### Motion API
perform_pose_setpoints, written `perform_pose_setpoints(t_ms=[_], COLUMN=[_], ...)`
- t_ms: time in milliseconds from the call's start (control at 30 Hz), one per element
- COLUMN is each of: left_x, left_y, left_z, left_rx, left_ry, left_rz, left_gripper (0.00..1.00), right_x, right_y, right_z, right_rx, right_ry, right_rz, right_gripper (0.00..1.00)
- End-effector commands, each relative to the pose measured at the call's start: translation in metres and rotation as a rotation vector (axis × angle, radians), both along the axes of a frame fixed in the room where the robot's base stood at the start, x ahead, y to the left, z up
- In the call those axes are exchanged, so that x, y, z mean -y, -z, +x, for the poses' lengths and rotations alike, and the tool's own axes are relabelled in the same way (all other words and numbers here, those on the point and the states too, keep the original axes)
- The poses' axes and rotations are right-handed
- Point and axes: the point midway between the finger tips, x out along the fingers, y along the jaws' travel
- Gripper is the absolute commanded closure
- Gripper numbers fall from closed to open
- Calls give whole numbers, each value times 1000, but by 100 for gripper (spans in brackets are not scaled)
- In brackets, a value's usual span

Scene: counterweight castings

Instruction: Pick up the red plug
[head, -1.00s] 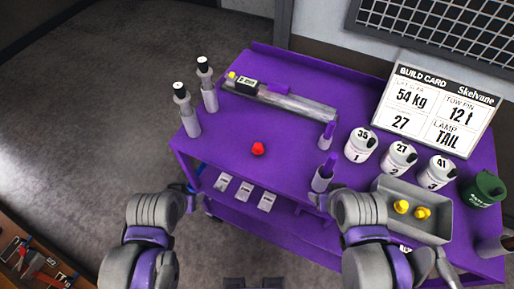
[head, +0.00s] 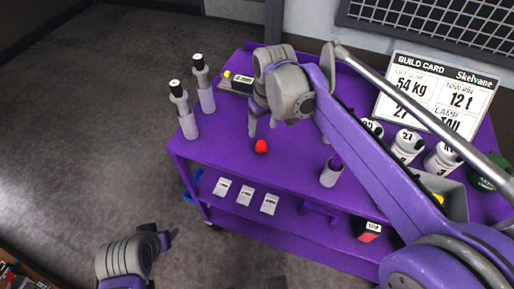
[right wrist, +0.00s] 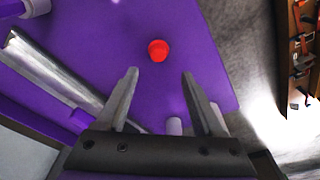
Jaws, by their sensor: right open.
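The red plug (head: 261,147) is a small red piece on the purple cart top (head: 225,150), near its front edge. My right gripper (head: 263,123) is open and empty just behind the plug, with its fingers pointing down. In the right wrist view the plug (right wrist: 158,50) lies beyond the two spread fingertips (right wrist: 160,75), roughly centred between them and apart from both. My left gripper (head: 169,239) is low at the left, off the cart; its fingers are too unclear to read.
A grey cup (head: 331,173) stands right of the plug. White numbered bottles (head: 407,146), a metal tray (head: 455,197) and a build card (head: 437,92) are at the right. Around the plug the top is clear.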

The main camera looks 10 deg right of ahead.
Motion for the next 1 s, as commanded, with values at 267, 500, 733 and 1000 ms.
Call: perform_pose_setpoints(t_ms=[267,500,733,1000], left_x=[0,0,0,0], left_y=[4,4,5,5], left_z=[-1,-1,-1,-2], left_rx=[-2,-2,-3,-3], left_ry=[0,0,0,0], left_rz=[0,0,0,0], left_gripper=[41,41,41,41], right_x=[-2,-1,-1,-2], right_y=[42,62,94,99], right_z=[6,8,13,13], right_rx=[1,1,2,2], right_ry=[0,1,1,1], right_rz=[0,-1,0,0], right_gripper=[31,31,31,31])
